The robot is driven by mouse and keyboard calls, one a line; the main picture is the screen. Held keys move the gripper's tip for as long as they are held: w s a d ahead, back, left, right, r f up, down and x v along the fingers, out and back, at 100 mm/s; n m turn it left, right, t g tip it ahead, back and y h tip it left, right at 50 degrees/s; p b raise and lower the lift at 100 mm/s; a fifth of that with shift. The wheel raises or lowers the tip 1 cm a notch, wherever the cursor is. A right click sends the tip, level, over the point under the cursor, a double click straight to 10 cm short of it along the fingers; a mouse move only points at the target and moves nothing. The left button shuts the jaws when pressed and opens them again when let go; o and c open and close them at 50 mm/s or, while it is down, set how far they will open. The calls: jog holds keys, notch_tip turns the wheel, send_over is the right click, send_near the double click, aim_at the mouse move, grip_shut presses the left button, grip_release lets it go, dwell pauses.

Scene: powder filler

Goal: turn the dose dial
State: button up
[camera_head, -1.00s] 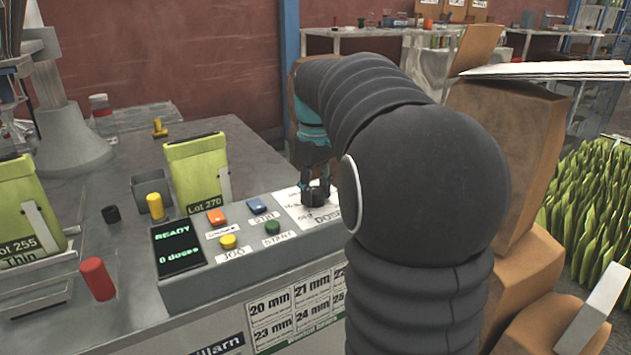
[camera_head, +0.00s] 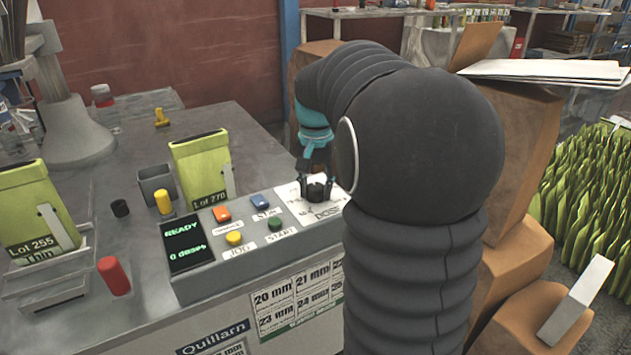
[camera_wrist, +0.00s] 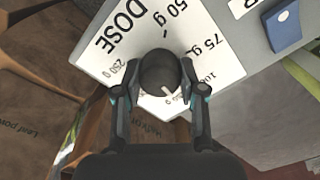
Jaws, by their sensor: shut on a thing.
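The dose dial (camera_wrist: 160,72) is a dark round knob with a white pointer mark, set on a white plate (camera_wrist: 205,40) printed DOSE with gram values around it. In the head view the dial (camera_head: 318,188) sits at the right end of the grey control panel (camera_head: 265,255). My gripper (camera_wrist: 160,92) has its two fingers on opposite sides of the dial, shut on it. In the head view my gripper (camera_head: 317,180) is at the dial, partly behind my dark arm. The pointer mark lies toward the gripper side, near a partly hidden number.
The panel has a READY screen (camera_head: 187,243) and several buttons, including a blue one (camera_head: 260,201) and a green one (camera_head: 276,223). Lime pouches (camera_head: 202,168) stand behind. Cardboard boxes (camera_head: 525,150) are close on the right.

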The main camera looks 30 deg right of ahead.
aim_at(316, 186)
jog(key=shift+m+p, duration=0.55)
jog(key=shift+m, duration=1.05)
jog(key=o, duration=1.1)
jog(key=shift+o, duration=0.2)
notch_tip(316, 186, up, 12)
